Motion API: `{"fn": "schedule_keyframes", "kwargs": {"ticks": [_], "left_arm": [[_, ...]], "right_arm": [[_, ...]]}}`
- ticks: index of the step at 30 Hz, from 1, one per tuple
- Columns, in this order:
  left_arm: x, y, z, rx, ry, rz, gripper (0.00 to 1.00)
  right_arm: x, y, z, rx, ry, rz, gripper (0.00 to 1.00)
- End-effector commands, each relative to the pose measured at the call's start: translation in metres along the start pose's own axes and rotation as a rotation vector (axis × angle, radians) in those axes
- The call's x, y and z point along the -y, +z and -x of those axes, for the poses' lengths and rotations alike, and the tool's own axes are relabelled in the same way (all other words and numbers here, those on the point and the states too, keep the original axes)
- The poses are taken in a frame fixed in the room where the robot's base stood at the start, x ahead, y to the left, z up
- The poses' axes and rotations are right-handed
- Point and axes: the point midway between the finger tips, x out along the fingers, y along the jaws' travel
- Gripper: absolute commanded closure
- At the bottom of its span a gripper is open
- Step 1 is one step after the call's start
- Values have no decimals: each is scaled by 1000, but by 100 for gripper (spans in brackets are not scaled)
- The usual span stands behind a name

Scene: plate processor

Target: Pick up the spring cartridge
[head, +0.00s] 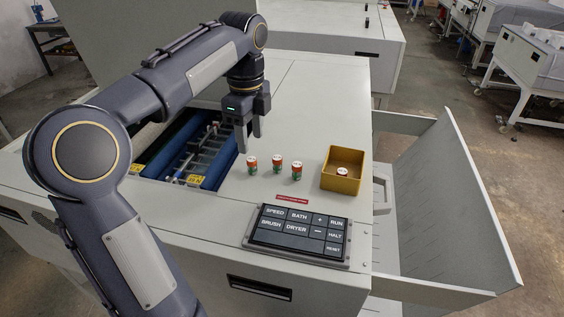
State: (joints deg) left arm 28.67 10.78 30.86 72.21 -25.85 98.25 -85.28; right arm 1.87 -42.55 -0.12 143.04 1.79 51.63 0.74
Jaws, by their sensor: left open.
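Three small spring cartridges with orange tops and green lower parts stand upright in a row on the white machine top: a left one (252,165), a middle one (277,164) and a right one (297,171). Another white-topped cartridge (342,173) is inside the yellow bin (356,185) to the right. My left gripper (250,137) points down, open and empty, just above and behind the left cartridge. I cannot tell the exact height gap between its fingertips and that cartridge. My right gripper is not in view.
A dark opening with blue rails (213,177) lies left of the cartridges. A button panel (297,235) sits at the front edge. A large open panel (455,200) juts out at the right. The machine top (320,95) behind the cartridges is clear.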

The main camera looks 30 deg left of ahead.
Motion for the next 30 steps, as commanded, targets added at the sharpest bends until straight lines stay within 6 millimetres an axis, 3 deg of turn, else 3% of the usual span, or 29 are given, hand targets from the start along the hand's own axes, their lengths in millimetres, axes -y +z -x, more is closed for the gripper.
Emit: {"fn": "schedule_keyframes", "kwargs": {"ticks": [16,26,30], "left_arm": [[-4,2,-69,0,3,-3,53],[-4,2,-76,-1,0,-2,53],[-4,2,-76,-1,0,-2,71]], "right_arm": [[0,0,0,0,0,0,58],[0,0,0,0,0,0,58],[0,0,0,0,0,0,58]]}}
